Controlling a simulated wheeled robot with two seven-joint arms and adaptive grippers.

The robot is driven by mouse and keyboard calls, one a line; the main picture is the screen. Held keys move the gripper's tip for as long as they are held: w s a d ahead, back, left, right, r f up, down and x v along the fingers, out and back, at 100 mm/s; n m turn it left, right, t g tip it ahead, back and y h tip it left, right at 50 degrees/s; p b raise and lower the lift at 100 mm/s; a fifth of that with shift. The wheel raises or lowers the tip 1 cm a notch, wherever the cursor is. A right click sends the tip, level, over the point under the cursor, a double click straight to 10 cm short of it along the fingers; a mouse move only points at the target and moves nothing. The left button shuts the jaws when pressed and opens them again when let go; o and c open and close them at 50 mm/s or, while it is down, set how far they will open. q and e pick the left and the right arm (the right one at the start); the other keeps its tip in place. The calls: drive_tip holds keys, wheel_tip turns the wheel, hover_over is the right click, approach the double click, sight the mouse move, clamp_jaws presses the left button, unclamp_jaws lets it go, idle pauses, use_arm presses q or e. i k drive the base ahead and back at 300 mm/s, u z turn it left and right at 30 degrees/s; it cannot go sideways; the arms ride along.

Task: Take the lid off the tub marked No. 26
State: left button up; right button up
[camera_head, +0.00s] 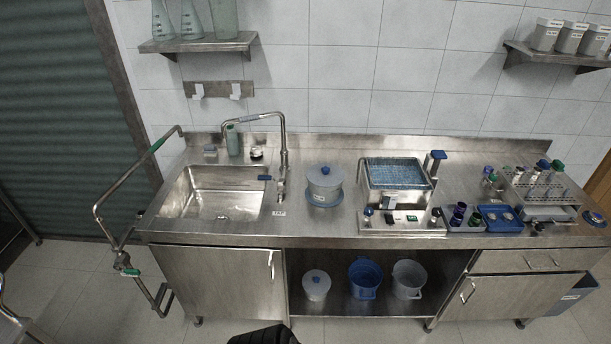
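A whitish tub (325,190) with a lid and blue knob (325,170) stands upright on the steel counter, right of the sink, on a blue base. A similar smaller tub (316,290) with a blue-knobbed lid stands on the open shelf under the counter. Both lids are on. Several white lidded containers with labels (569,38) stand on the upper right wall shelf. No number is readable, so I cannot tell which is No. 26. Neither of my grippers shows clearly; a dark shape at the bottom edge cannot be identified.
A sink (222,192) with a tall tap is left of the counter tub. A water bath (396,182) with a blue rack stands close on its right, then tube racks (540,188). A blue bucket (365,280) and a pale bucket (408,280) share the lower shelf.

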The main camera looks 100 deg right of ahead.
sight(326, 174)
drive_tip(key=k, duration=2.05)
drive_tip(key=z, duration=0.6)
